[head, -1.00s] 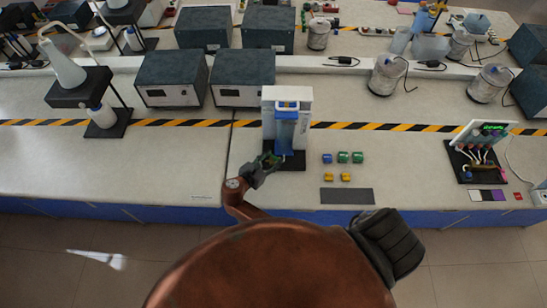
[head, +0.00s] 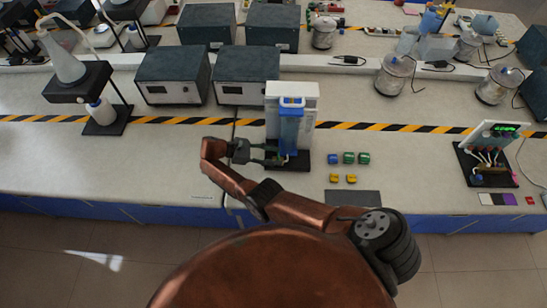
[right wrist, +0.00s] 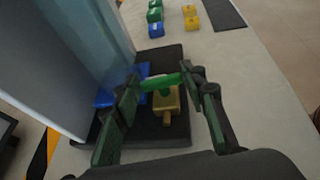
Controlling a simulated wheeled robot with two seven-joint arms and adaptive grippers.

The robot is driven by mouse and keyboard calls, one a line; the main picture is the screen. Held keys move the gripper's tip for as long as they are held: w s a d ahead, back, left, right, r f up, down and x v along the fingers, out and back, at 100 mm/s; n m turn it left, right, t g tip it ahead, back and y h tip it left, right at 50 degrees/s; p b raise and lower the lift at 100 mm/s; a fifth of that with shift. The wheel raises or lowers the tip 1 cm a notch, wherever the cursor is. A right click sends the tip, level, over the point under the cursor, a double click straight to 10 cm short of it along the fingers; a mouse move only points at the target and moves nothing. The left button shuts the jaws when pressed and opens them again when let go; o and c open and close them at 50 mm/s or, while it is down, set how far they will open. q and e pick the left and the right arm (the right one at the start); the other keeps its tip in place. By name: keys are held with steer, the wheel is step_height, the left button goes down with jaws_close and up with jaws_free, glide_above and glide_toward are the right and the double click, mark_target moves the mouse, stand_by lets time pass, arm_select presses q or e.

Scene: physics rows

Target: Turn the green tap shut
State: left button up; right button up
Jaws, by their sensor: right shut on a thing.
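The green tap (right wrist: 160,82) is a small green bar handle on a brass valve body (right wrist: 168,103), low at the foot of the blue column, in the right wrist view. My right gripper (right wrist: 162,78) is shut on the handle, a finger at each end of the bar. In the head view my right gripper (head: 279,155) reaches in from the left of the blue column (head: 290,130) and hides most of the tap. The column stands upright against a white panel (head: 310,100) on a black base (head: 303,164). My left gripper is not in view.
Blue and green blocks (head: 348,158) and yellow blocks (head: 335,178) lie right of the base, with a dark grey mat (head: 352,198) in front. Grey boxes (head: 247,88) stand behind.

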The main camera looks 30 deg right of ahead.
steer(key=shift+w+d+m+g+y+b, duration=0.15)
steer(key=shift+d+m+g+y+b, duration=0.15)
steer(key=shift+m+g+b, duration=0.25)
steer(key=shift+m, duration=0.25)
steer(key=shift+a+g, duration=0.1)
steer(key=shift+g, duration=0.15)
steer(key=o, duration=1.1)
steer(key=shift+o, duration=0.3)
steer(key=shift+a, duration=0.1)
